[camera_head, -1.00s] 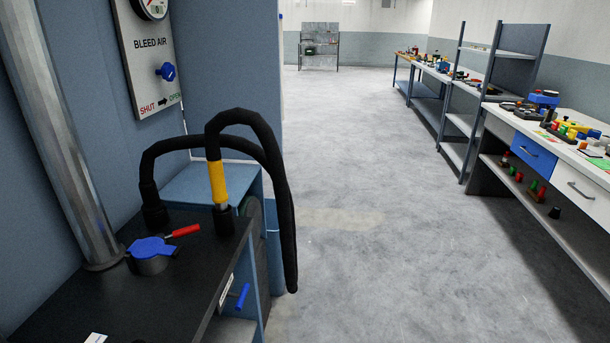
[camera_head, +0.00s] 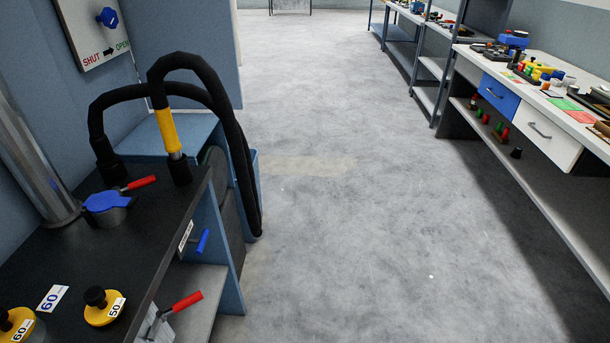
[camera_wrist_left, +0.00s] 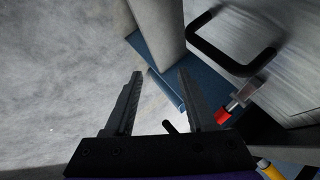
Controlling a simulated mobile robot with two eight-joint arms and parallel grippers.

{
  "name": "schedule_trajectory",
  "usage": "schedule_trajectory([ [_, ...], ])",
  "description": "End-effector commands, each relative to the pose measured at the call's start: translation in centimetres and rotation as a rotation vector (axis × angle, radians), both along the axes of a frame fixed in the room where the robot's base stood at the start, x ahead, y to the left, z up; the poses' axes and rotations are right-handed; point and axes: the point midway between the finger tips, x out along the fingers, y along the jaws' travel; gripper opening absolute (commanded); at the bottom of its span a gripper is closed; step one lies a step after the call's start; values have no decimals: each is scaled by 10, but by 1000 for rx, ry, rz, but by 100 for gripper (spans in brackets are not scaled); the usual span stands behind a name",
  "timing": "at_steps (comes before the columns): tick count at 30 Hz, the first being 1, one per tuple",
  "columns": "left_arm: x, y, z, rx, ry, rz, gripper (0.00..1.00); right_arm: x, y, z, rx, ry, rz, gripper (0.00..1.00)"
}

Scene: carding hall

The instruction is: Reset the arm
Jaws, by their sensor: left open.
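My left gripper (camera_wrist_left: 157,100) shows in the left wrist view with its two dark fingers apart and nothing between them. Beyond the fingers are the grey floor and a blue base edge. A black bar handle (camera_wrist_left: 232,45) on a pale panel is to the right of the fingers, and a red-tipped part (camera_wrist_left: 223,116) is close to the right finger. Neither arm nor gripper shows in the head view. My right gripper is not in view.
A long workbench (camera_head: 560,110) with many small items runs along the right. The floor between is clear.

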Motion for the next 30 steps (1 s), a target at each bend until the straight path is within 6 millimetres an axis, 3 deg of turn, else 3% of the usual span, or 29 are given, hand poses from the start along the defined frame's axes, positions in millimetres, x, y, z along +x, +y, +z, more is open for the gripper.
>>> schedule_trajectory([
  [5, -27, -17, 2, -287, 90, 143, 56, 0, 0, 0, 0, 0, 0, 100],
  [11, -49, -47, 18, -561, 147, 247, 56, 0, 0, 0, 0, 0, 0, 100],
  [21, -50, -51, 120, -584, 119, 239, 56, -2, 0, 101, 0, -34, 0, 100],
  [30, -36, -51, 207, -588, 87, 229, 56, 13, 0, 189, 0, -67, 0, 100],
])
